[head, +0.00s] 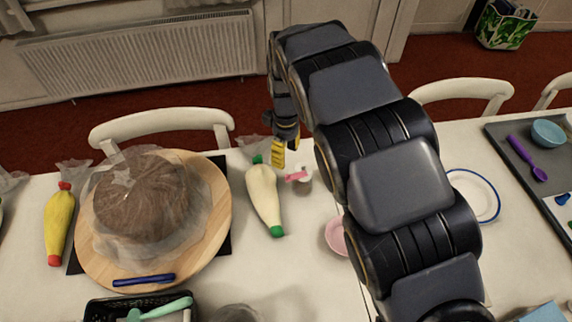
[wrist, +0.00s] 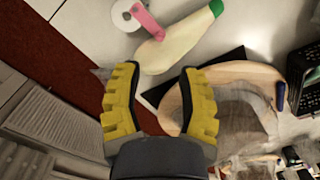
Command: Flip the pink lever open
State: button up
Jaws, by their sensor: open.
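The pink lever (head: 297,176) sits on a small white round object (head: 304,185) near the far edge of the table. In the wrist view the lever (wrist: 148,20) is a flat pink strip reaching from the white round object (wrist: 124,15) to beside the pale piping bag. My gripper (head: 285,152) has yellow fingers and is just behind and left of the lever in the head view. In the wrist view my gripper (wrist: 160,82) is open and empty, with the lever beyond its fingertips, apart from them.
A pale piping bag (head: 263,197) with green ends lies left of the lever. A wooden turntable (head: 215,205) with a wrapped brown cake (head: 150,200) stands farther left. A pink bowl (head: 335,236) lies to the right, partly behind my arm. White chairs (head: 165,120) stand behind the table.

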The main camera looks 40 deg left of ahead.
jog(key=shift+r, duration=2.3)
jog(key=s+d+r+m, duration=0.1)
jog(key=d+r+m, duration=0.35)
jog(key=d, duration=0.65)
jog(key=s+d+r+m, duration=0.1)
jog(key=d+r+m, duration=0.35)
jog(key=d, duration=0.65)
jog(key=s+d+m+g, duration=0.1)
jog(key=s+d+m, duration=0.4)
jog(key=s, duration=0.4)
jog(key=s+d+m, duration=0.5)
jog(key=s+d, duration=0.3)
jog(key=s, duration=0.1)
jog(key=shift+s+d+f+g, duration=0.2)
jog(key=shift+s+d+g, duration=0.1)
jog(key=shift+g, duration=0.1)
jog(key=shift+w, duration=0.1)
